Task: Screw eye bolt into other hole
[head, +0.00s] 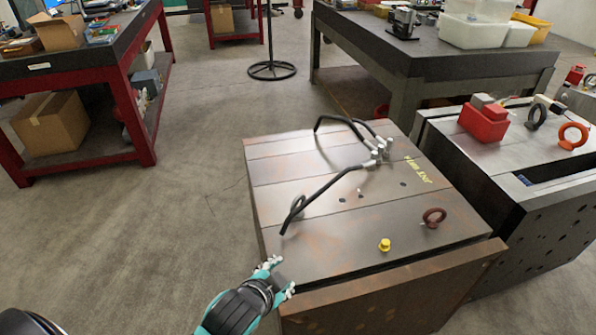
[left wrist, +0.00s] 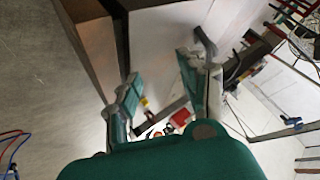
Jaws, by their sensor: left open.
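A dark red eye bolt (head: 434,217) stands upright on the near right part of the mould base (head: 330,248). A yellow cap or plug (head: 385,244) is to its left, nearer the front edge. Small dark holes show in the top plate. My left gripper (head: 279,277) is open and empty at the near left corner of the mould base, well left of the eye bolt. In the left wrist view the two fingers (left wrist: 162,95) are spread, with a blurred red thing (left wrist: 181,118) beyond them. My right gripper is out of view.
Black hoses (head: 325,195) arch over the mould base. A second mould base (head: 530,160) at the right carries a red block (head: 484,120), a dark eye bolt (head: 536,116) and an orange eye bolt (head: 573,136). Workbenches stand behind. The floor at the left is clear.

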